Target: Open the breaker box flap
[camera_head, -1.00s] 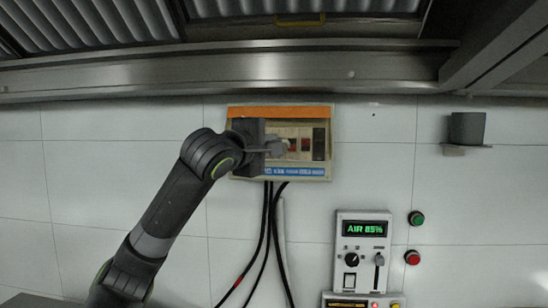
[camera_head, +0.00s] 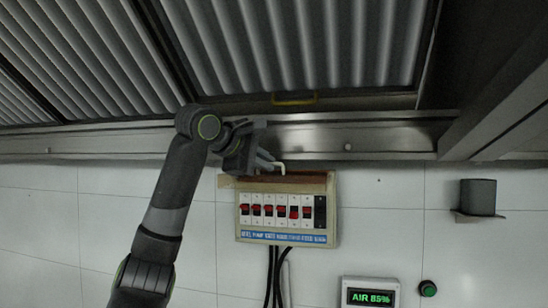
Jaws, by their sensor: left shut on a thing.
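The breaker box (camera_head: 329,216) is on the white tiled wall, with a row of several red switches (camera_head: 281,211) uncovered on its front. Its flap (camera_head: 310,180) is raised at the top of the box, seen nearly edge-on as a brownish strip. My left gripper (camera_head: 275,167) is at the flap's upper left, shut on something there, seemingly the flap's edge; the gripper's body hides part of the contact. My right gripper is not in view.
A metal hood with a ledge (camera_head: 390,140) runs above the box, close to my left arm. Black cables (camera_head: 272,275) hang below the box. A display panel (camera_head: 371,297), a green button (camera_head: 428,288) and a grey cup on a bracket (camera_head: 478,197) are to the right.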

